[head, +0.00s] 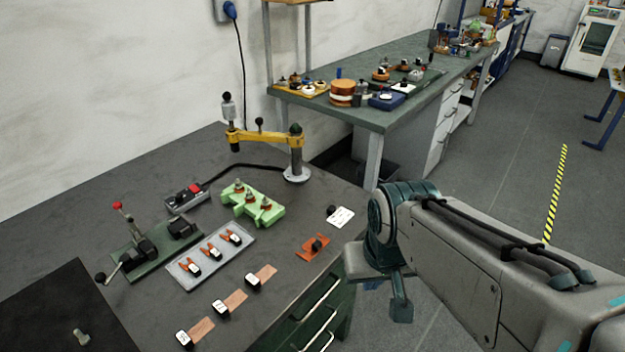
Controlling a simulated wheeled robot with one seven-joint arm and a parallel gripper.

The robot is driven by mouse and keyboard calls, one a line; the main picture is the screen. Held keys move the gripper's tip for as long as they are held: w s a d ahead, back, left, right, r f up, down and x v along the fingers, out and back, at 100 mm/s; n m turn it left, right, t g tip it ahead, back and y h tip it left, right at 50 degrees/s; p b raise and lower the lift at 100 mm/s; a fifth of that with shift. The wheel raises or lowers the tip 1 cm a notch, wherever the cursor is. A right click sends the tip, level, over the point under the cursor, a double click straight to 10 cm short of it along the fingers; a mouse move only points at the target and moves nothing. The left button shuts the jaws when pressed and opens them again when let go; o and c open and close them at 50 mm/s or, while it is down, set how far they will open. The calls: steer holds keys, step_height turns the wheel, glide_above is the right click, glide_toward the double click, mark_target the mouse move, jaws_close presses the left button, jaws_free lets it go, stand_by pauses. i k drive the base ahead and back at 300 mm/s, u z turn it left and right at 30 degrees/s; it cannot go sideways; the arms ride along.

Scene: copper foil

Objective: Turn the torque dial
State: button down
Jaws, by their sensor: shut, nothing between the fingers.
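I cannot tell for certain which thing is the torque dial. A yellow swing arm (265,137) on a post stands at the back of the dark bench, with an upright grey and black tool (229,110) at its left end and a small black knob (259,124) on top. A black knob (316,245) sits on an orange plate near the bench's right edge, and another lies by a white card (341,217). My gripper (402,310) hangs beyond that edge, low and to the right, partly behind my arm. It is shut and empty, apart from everything on the bench.
A grey tray (212,282) with red-handled tools, a green block (252,203), a lever press (150,245) and a red-switched box (187,198) crowd the bench. Several copper strips (235,300) lie in front. A second bench (385,118) stands behind. Open floor lies right.

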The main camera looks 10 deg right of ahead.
mark_target(178, 197)
steer(key=z, duration=0.1)
steer(key=k, duration=0.65)
steer(key=u, duration=0.4)
steer(key=i, duration=1.05)
steer(key=u, duration=0.75)
